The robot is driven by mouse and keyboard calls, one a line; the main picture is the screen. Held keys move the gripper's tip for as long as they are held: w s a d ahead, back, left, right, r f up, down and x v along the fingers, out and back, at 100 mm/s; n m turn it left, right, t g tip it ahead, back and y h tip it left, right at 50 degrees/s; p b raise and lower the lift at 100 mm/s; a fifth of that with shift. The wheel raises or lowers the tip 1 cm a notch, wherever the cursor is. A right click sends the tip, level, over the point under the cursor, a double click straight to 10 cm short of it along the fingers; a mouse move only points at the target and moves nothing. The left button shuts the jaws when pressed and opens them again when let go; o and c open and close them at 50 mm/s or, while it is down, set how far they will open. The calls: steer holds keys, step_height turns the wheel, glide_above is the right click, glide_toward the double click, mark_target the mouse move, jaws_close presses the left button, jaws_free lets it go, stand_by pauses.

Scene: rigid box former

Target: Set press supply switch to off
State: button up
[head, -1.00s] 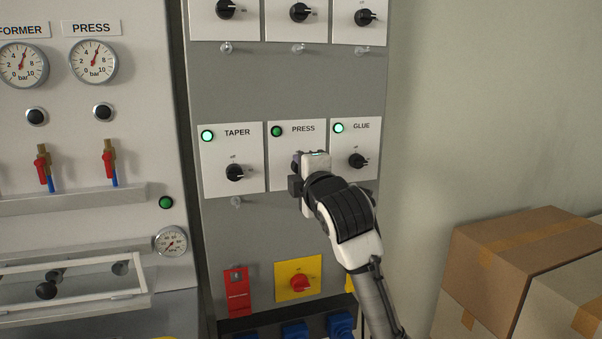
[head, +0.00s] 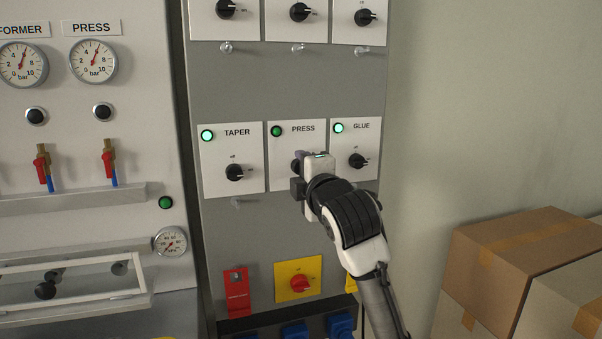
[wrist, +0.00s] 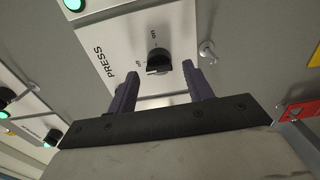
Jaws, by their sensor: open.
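The press supply switch is a black rotary knob (wrist: 158,61) on a white plate labelled PRESS (head: 303,129), in the middle of the lower row. In the head view my gripper mostly hides the knob, and only its left edge shows. The PRESS lamp (head: 277,131) is dark green, dimmer than the lamps beside it. My gripper (wrist: 156,85) is open in front of the plate. In the wrist view its two dark fingers stand apart, with the knob beyond them and between their lines, and nothing is held. The knob's exact setting is hard to read.
The TAPER knob (head: 235,172) and GLUE knob (head: 357,160) sit close on either side, with lit lamps. A clear peg (wrist: 208,50) projects near the PRESS plate. A red rotary switch (head: 299,283) is below. Cardboard boxes (head: 520,255) stand at right.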

steer(key=b+v, duration=0.2)
steer(key=v, duration=1)
steer(key=shift+s, duration=0.1)
